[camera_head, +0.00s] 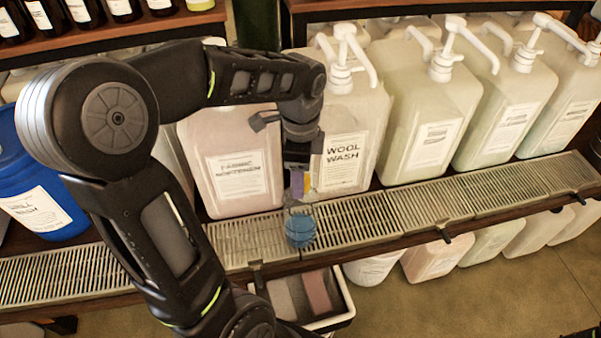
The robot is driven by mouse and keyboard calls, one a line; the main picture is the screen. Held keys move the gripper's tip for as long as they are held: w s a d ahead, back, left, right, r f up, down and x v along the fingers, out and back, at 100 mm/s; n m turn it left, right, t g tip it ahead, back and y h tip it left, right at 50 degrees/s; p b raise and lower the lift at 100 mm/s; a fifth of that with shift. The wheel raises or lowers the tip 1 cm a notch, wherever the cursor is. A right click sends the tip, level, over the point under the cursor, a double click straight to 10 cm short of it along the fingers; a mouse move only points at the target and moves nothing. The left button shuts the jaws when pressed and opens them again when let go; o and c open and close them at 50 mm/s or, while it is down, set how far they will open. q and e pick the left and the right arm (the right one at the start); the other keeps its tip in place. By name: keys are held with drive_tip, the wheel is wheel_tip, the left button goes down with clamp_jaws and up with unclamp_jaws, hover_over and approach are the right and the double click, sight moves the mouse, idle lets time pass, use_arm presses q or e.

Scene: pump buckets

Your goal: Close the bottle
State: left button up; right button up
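A small round clear bottle (300,230) with blue liquid stands on the metal drip grate, in front of the large pump jugs. My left arm arches in from the lower left, and my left gripper (300,188) points down right above the bottle's neck. A small purple and yellowish patch shows at the fingertips. I cannot tell if it is a cap, or whether the fingers are open or shut. The bottle's top is partly hidden by the gripper. My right gripper is not in view.
Large pump jugs, including one labelled Wool Wash (343,150), line the shelf behind the slatted grate (355,222). A blue drum (40,190) stands at left. A tray (338,318) sits below the shelf edge. The grate to the right is clear.

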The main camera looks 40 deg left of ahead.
use_arm(q)
drive_tip(key=n, duration=0.4)
drive_tip(key=shift+n, duration=0.4)
drive_tip(key=n, duration=0.3)
drive_tip(key=shift+b, duration=0.4)
drive_tip(key=n, duration=0.7)
drive_tip(key=shift+b, duration=0.3)
drive_tip(key=shift+c, duration=0.2)
clamp_jaws()
